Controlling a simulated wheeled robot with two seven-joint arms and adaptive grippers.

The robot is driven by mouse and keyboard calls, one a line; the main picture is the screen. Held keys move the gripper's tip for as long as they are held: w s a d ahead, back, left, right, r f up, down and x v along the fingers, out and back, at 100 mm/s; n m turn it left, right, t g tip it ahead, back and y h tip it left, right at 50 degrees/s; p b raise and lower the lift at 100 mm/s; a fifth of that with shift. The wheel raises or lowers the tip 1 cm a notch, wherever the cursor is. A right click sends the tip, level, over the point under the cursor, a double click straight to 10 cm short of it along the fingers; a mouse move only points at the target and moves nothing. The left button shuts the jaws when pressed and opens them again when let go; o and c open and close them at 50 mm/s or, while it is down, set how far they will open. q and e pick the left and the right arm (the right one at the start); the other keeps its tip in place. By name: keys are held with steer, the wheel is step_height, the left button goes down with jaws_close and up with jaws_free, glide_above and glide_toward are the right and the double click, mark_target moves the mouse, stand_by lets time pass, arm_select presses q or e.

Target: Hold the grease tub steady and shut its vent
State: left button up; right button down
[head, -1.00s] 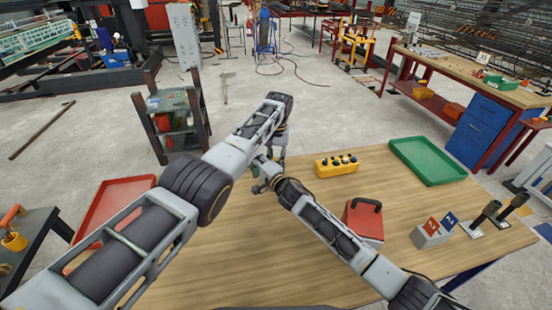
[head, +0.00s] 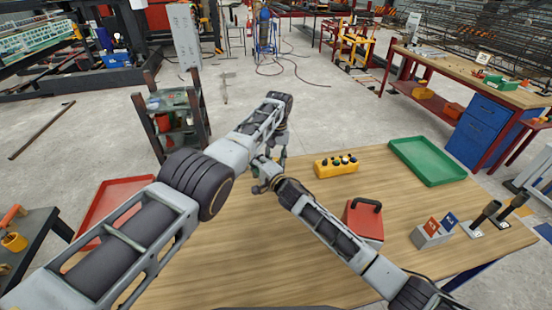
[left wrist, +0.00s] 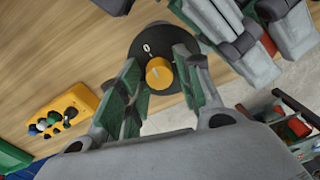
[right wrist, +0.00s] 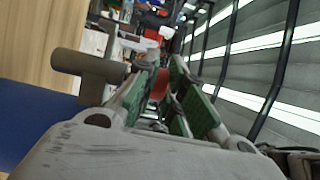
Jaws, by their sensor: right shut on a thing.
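In the left wrist view a round black top (left wrist: 150,45) carries a yellow knob (left wrist: 159,73), with a white 0 mark above it. I take this for the tub's top and vent; the tub's body is hidden in the head view behind my arms. My left gripper (left wrist: 159,68) is open, its green-padded fingers on either side of the knob, with a gap visible. It shows small in the head view (head: 277,155). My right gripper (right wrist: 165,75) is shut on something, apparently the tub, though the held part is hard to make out.
A yellow block with several knobs (head: 336,167), a green tray (head: 428,160), a red box with a dark handle (head: 363,222) and a grey holder (head: 431,236) stand on the right of the wooden table. A red tray (head: 108,205) lies at left. The front middle is clear.

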mark_target(277, 159)
arm_select(q)
steer(key=shift+o, duration=0.6)
steer(key=shift+r, duration=0.15)
step_height(277, 159, up, 12)
steer(key=shift+d+f, duration=0.2)
steer(key=shift+d, duration=0.05)
stand_by(0.3)
arm_select(e)
steer(key=c, duration=1.4)
jaws_free()
steer(key=shift+c, duration=0.2)
steer(key=shift+s+d+f, duration=0.15)
